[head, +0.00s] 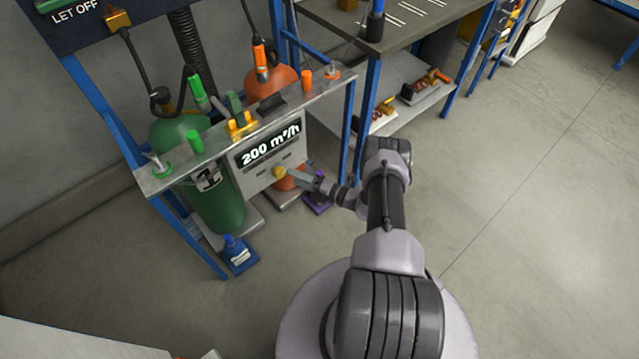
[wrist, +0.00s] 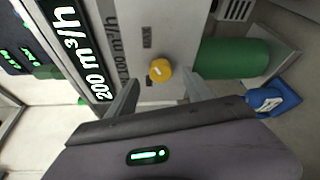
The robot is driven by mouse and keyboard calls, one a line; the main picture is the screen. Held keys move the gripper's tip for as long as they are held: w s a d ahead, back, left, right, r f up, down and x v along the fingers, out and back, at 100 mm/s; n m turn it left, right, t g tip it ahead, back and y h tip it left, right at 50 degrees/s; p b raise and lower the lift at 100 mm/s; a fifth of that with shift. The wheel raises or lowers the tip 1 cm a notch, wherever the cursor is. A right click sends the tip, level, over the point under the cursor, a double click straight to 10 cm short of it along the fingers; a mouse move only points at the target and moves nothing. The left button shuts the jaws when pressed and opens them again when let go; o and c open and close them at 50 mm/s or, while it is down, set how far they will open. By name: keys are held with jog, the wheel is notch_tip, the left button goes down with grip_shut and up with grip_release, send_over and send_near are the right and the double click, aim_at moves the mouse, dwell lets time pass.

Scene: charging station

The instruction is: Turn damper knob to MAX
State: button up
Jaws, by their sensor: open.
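The damper knob is a small round yellow knob (wrist: 160,70) on a grey panel, with a short pale mark on its face. Where that mark points is too small to tell. A MAX label (wrist: 146,38) is printed on the panel in the wrist view. The knob (head: 278,172) also shows low on the panel in the head view. My gripper (wrist: 160,84) is open, its two fingers apart on either side of the knob in the wrist view. I cannot tell whether they touch it. The display (head: 270,145) above the knob reads 200 m³/h.
A workbench (head: 400,30) stands to the right. The floor on the right is clear.

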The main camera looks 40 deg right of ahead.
jog(key=p+v, duration=0.2)
jog(key=v, duration=1)
jog(key=shift+s, duration=0.15)
jog(key=w+a+r+n+g+y, duration=0.25)
jog(key=r+n, duration=0.25)
jog(key=r, duration=0.3)
jog(key=w+a+r+n+g+y, duration=0.1)
jog(key=w+r+n+g+y, duration=0.15)
jog(key=w+r+n, duration=0.35)
jog(key=s+a+r+n+g+h, duration=0.1)
jog(key=a+r+n+g, duration=0.4)
jog(key=r, duration=0.5)
jog(key=s+a+r+n+g+h, duration=0.1)
jog(key=s+a+r+n+g, duration=0.1)
jog(key=a+r+n, duration=0.7)
jog(key=s+a+r+n+t+h, duration=0.1)
jog(key=s+a+r+n+h, duration=0.3)
jog(key=s+r+n, duration=0.4)
jog(key=s+a+r+n+t+h, duration=0.1)
jog(key=s+a+r+n+h, duration=0.3)
jog(key=s+a+r+n, duration=0.3)
jog(key=s+r+n, duration=0.1)
jog(key=s+n, duration=0.1)
jog(key=s, duration=0.3)
